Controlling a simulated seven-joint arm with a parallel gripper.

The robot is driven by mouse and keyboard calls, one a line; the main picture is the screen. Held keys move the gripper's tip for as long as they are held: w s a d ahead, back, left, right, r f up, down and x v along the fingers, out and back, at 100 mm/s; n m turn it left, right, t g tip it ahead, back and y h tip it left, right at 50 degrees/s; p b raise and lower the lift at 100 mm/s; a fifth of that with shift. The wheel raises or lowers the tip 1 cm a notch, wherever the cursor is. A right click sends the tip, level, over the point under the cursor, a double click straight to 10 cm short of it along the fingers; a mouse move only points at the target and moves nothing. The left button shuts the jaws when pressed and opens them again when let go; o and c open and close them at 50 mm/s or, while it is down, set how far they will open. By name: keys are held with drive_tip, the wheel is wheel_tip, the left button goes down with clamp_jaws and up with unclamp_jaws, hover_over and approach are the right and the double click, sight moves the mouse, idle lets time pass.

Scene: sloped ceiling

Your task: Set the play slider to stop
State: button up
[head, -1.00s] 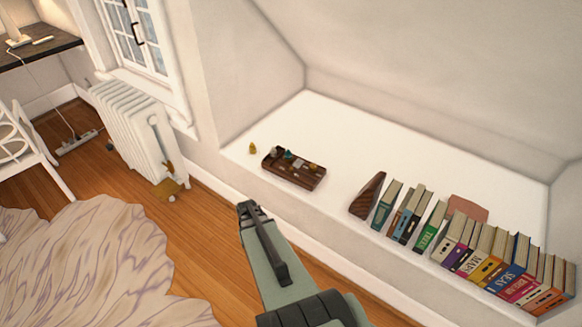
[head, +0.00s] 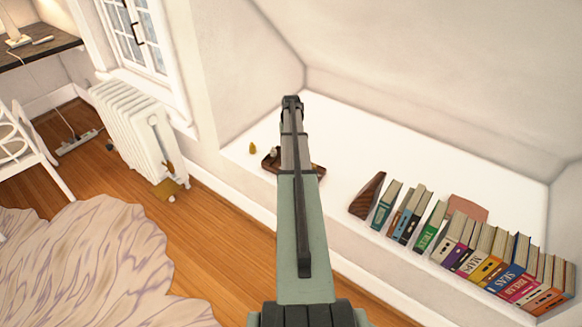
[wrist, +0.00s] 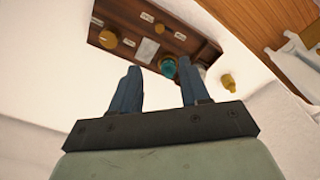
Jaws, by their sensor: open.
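A dark brown wooden box (head: 271,165) lies on the white ledge, mostly hidden by my arm in the head view. In the wrist view the box (wrist: 203,50) shows at the top, with a round brass knob (wrist: 108,39), a teal knob (wrist: 167,66), a pale plate (wrist: 147,50) and small brass pieces on its face. I cannot tell which piece is the play slider. My gripper (head: 291,101) reaches over the box in the head view. In the wrist view my gripper (wrist: 160,88) is open and empty, its fingers pointing towards the box, apparently apart from it.
A small gold object (head: 253,148) stands on the ledge beside the box; it also shows in the wrist view (wrist: 228,81). A brown wedge bookend (head: 368,195) and a row of books (head: 470,255) stand to the right. The back of the ledge (head: 400,140) is clear.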

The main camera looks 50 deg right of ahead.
drive_tip(key=shift+n+y, duration=0.3)
drive_tip(key=shift+n, duration=0.3)
wheel_tip(320, 180, down, 14)
drive_tip(key=shift+a+f, duration=0.1)
drive_tip(key=shift+c, duration=0.2)
clamp_jaws()
idle(0.3)
